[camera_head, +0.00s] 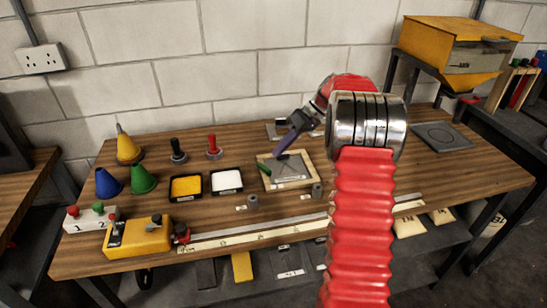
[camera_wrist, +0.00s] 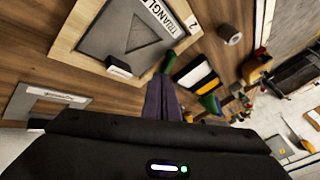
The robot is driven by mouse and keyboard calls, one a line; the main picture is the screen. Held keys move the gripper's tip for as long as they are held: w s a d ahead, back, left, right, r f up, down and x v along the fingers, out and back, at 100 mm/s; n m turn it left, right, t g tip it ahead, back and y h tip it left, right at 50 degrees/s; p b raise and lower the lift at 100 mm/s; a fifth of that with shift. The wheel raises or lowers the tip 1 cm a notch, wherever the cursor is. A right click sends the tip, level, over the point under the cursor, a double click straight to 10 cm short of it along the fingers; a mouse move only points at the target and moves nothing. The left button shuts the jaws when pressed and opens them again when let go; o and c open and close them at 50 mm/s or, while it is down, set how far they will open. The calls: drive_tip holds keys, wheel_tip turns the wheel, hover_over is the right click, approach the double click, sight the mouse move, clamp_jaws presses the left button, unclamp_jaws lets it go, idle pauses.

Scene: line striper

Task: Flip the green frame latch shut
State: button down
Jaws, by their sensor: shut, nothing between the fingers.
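The green frame latch (camera_head: 264,169) is a short bar at the left edge of a wooden frame (camera_head: 309,184) around a grey triangle stencil plate (camera_head: 293,170). In the wrist view the latch (camera_wrist: 168,62) sits at the frame's edge, just beyond my fingertips and partly hidden by them; whether they touch is unclear. It appears angled to the frame edge. My gripper (camera_head: 277,151) has purple fingers, shut and empty, reaching down over the frame's back left corner. They also show in the wrist view (camera_wrist: 163,82).
Trays of yellow powder (camera_head: 186,187) and white powder (camera_head: 227,181) stand left of the frame. Black (camera_head: 178,152) and red (camera_head: 214,148) handled tools stand behind them. A grey plate (camera_head: 441,137) lies at right.

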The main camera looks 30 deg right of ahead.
drive_tip(key=v, duration=0.8)
drive_tip(key=shift+w, duration=0.2)
drive_tip(key=shift+d+r, duration=0.1)
drive_tip(key=s+a+r+m+h, duration=0.15)
drive_tip(key=s+a+r, duration=0.35)
drive_tip(key=a, duration=0.5)
drive_tip(key=s+a+r+m+h, duration=0.1)
drive_tip(key=s+a+r+h, duration=0.2)
drive_tip(key=s+a, duration=0.55)
drive_tip(key=s+a+f+m+t+h, duration=0.1)
drive_tip(key=s+a+f, duration=0.1)
drive_tip(key=s+a, duration=0.3)
drive_tip(key=s+a+f+t+h, duration=0.1)
drive_tip(key=s+a+f, duration=0.2)
drive_tip(key=s, duration=0.9)
drive_tip(key=a, duration=0.2)
drive_tip(key=shift+s+a+f+m+t, duration=0.2)
drive_tip(key=shift+s+a+m+t, duration=0.1)
drive_tip(key=shift+a+m, duration=0.05)
